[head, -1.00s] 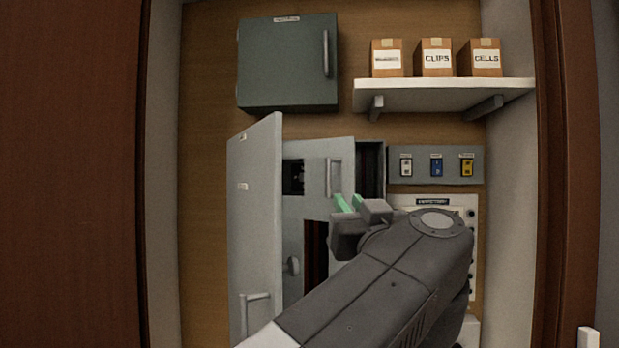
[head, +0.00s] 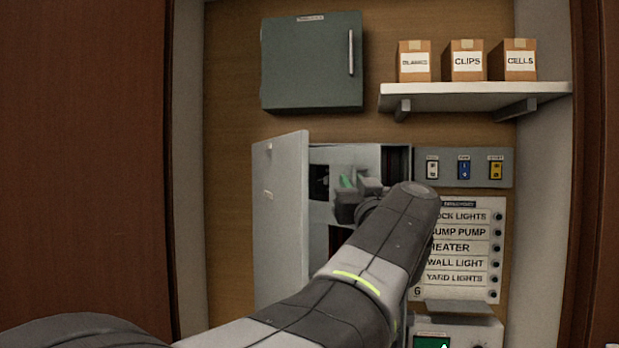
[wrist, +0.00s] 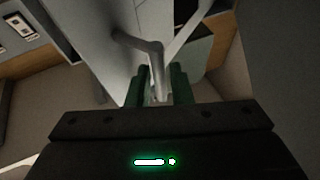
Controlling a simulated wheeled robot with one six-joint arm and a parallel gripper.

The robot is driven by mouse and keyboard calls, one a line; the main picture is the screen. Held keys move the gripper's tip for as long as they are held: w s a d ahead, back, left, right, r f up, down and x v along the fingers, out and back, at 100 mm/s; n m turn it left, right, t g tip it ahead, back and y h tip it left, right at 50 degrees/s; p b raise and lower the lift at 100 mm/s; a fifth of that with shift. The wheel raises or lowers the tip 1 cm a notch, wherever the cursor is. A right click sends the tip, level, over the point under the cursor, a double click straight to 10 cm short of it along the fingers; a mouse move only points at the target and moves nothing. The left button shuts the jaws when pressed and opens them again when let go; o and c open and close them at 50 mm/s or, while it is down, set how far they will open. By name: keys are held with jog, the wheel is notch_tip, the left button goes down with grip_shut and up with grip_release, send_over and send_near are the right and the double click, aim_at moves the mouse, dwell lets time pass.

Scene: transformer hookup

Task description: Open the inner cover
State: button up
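The grey cabinet's outer door (head: 280,225) stands swung open to the left in the head view. Behind it is the light grey inner cover (head: 361,160), with dark window openings and a dark strip of cabinet interior (head: 396,162) along its right side. My gripper (head: 351,182) is in front of the cover and hides its handle in the head view. In the wrist view the grey bar handle (wrist: 157,62) runs down between the green fingertips of my gripper (wrist: 160,86). The fingers stand apart, one on each side of the bar; whether they press on it is unclear.
A switch panel (head: 464,168) and a labelled board (head: 459,248) are right of the cabinet. A shelf (head: 475,97) with boxes and a closed green cabinet (head: 312,62) are above. A device with a green screen (head: 433,343) is at the bottom.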

jog(key=shift+w, duration=0.15)
jog(key=shift+c, duration=0.5)
grip_shut()
jog(key=shift+a, duration=0.1)
jog(key=s+a+b, duration=0.1)
jog(key=b, duration=0.1)
jog(key=s+a+b, duration=0.1)
jog(key=a+b, duration=0.1)
jog(key=shift+a, duration=0.2)
jog(key=shift+o, duration=0.5)
grip_release()
